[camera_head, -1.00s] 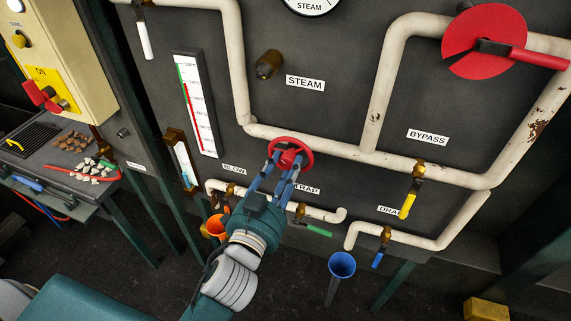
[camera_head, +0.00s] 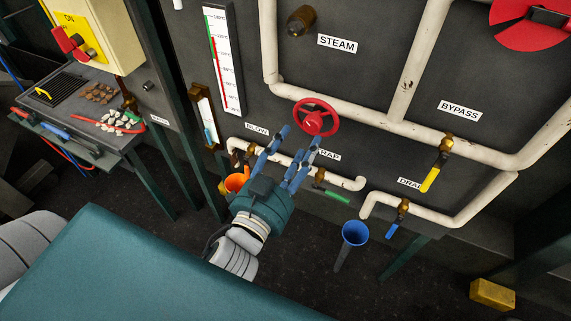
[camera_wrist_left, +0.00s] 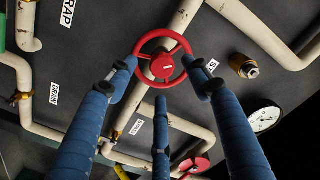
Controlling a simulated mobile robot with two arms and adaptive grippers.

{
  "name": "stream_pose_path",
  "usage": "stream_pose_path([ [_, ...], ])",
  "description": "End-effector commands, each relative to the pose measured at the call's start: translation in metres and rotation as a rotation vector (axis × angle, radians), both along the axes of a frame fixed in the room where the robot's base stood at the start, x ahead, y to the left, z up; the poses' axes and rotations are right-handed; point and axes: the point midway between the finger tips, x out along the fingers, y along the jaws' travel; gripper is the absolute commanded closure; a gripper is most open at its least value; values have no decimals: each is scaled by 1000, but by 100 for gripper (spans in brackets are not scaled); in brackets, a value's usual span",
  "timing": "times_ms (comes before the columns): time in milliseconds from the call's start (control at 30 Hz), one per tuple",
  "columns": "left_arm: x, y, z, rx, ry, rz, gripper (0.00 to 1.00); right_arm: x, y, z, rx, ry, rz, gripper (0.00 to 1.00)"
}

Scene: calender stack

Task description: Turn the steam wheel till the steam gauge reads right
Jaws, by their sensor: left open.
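The red steam wheel (camera_head: 316,117) is mounted on the white pipe below the STEAM label (camera_head: 337,44). My left gripper (camera_head: 298,139) has blue fingers spread open and empty, just below and in front of the wheel, apart from it. In the left wrist view the wheel (camera_wrist_left: 162,66) shows beyond the fingertips, with its hub between them. A round white dial (camera_wrist_left: 264,117) stands at the right of that view, seen at a slant; its reading is too small to tell. The dial is outside the head view. My right gripper is not in view.
A yellow-handled bypass valve (camera_head: 436,165) and a blue-handled drain valve (camera_head: 397,220) sit to the right. A tall thermometer scale (camera_head: 223,60) is at left.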

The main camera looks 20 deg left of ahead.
Motion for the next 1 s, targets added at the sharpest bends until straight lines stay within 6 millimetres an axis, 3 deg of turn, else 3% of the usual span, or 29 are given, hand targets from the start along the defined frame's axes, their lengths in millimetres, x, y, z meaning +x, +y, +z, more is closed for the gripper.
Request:
stream_pose_path([
  [200,-40,3,-2,-2,7,5,50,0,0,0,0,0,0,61],
  [400,-61,3,-1,-2,4,3,50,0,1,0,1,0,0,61],
  [1000,-66,3,-1,0,1,2,50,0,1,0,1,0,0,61],
])
